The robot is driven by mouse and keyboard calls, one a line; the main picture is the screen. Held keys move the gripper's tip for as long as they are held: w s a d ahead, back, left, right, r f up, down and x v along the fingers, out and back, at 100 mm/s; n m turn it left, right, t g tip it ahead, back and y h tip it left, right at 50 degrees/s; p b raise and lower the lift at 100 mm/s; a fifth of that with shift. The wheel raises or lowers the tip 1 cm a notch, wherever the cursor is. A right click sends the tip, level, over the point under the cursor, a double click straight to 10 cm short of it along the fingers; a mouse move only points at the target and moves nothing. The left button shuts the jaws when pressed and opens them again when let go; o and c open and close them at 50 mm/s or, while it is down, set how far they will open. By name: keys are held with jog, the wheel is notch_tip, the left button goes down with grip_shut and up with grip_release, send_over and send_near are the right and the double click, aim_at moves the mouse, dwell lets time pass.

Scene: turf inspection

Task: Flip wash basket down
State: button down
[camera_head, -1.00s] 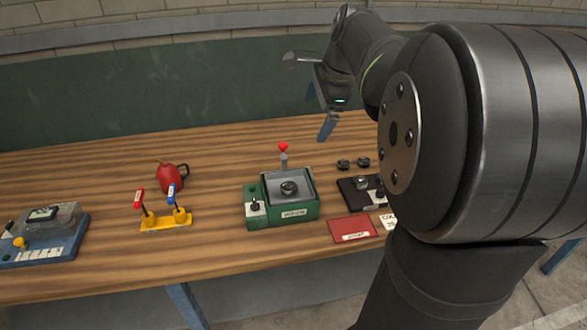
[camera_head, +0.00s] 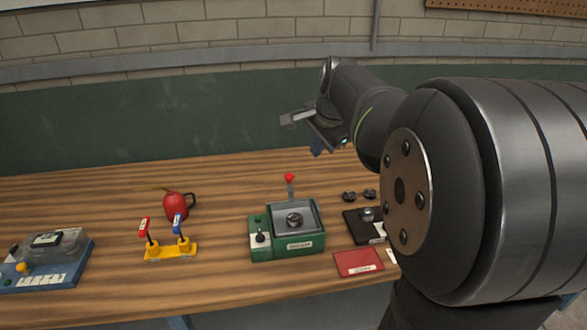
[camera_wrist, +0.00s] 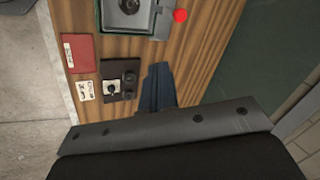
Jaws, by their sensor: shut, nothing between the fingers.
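A green unit (camera_head: 262,250) with a grey square basin (camera_head: 310,214) stands on the wooden bench; its small label is too blurred to read for certain. A lever with a red knob (camera_head: 289,178) stands up at its back edge. The knob also shows in the wrist view (camera_wrist: 181,15), with part of the basin beside it. My gripper (camera_head: 317,150) is above the back of the bench, beyond the unit and a little to its right, apart from the knob. Its blue fingers (camera_wrist: 158,72) are together and empty in the wrist view.
A yellow base (camera_head: 171,252) with red and blue levers, a red oil can (camera_head: 177,205) and a blue device (camera_head: 42,275) are to the left. A green wall panel (camera_head: 150,125) rises behind.

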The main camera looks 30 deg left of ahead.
jog(key=s+a+f+n+t+y, duration=0.1)
jog(key=a+n, duration=0.5)
jog(key=n, duration=0.7)
jog(key=shift+s+a+f+t+y, duration=0.2)
jog(key=shift+a+f+t+y, duration=0.3)
jog(key=shift+t, duration=0.8)
jog(key=shift+d+f, duration=0.1)
jog(key=shift+f, duration=0.05)
send_over(289, 186)
jog(key=s, duration=0.1)
notch_tip(289, 186, down, 10)
jog(key=shift+s+d+f, duration=0.1)
jog(key=shift+d+f, duration=0.2)
jog(key=shift+f, duration=0.25)
jog(key=shift+f, duration=2.55)
jog(key=shift+d, duration=0.1)
